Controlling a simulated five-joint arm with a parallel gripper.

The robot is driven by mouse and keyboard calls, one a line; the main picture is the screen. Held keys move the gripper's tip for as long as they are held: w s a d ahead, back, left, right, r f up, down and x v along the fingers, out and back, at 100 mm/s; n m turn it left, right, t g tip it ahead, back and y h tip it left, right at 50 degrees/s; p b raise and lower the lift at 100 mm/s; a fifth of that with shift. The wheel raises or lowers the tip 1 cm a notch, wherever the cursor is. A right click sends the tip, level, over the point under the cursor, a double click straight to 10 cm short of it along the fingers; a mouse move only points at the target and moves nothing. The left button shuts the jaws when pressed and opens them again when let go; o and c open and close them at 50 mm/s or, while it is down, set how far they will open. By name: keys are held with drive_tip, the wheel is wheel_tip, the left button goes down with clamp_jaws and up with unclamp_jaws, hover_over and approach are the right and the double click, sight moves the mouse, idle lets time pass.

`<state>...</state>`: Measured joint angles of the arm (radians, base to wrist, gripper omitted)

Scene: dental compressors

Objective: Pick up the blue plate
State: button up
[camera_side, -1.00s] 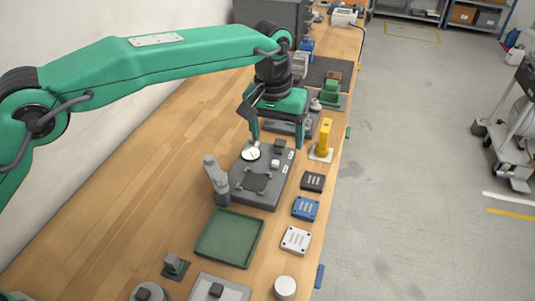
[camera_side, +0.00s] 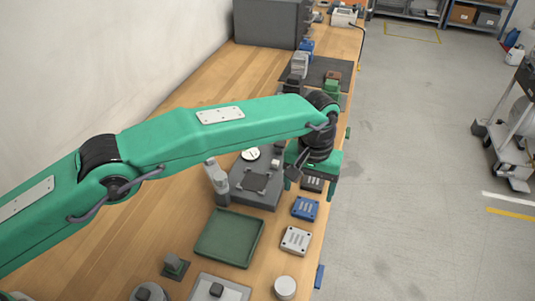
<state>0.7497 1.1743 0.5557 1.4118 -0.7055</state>
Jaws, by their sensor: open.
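The blue plate (camera_side: 305,208) lies flat on the wooden bench near its right edge, with light slots on its top. My gripper (camera_side: 309,188) is open and points down just behind the blue plate. I cannot tell how high the fingertips are above the bench. The blue plate looks free of the fingers.
A white plate (camera_side: 295,240) lies in front of the blue one. A green tray (camera_side: 205,238) and a grey fixture block (camera_side: 245,192) with a grey upright part (camera_side: 216,183) stand to the left. A round light piece (camera_side: 285,287) is at the front. The bench edge is close on the right.

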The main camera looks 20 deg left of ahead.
sight(305, 209)
drive_tip(key=shift+s+f, duration=0.2)
drive_tip(key=shift+f, duration=3.05)
drive_tip(key=c, duration=1.1)
drive_tip(key=shift+r, duration=0.1)
drive_tip(key=shift+r, duration=0.1)
drive_tip(key=shift+r, duration=1.75)
drive_tip(key=shift+s+r, duration=0.1)
drive_tip(key=shift+r, duration=0.2)
drive_tip(key=s+d+r, duration=0.1)
drive_tip(key=s+r, duration=0.1)
drive_tip(key=s, duration=0.1)
drive_tip(key=s+d+r, duration=0.1)
drive_tip(key=s+r, duration=0.1)
drive_tip(key=s, duration=0.2)
drive_tip(key=s+d+r, duration=0.1)
drive_tip(key=s+r, duration=0.1)
drive_tip(key=s, duration=0.2)
drive_tip(key=shift+d+r, duration=0.1)
drive_tip(key=shift+r, duration=0.25)
drive_tip(key=shift+w, duration=0.1)
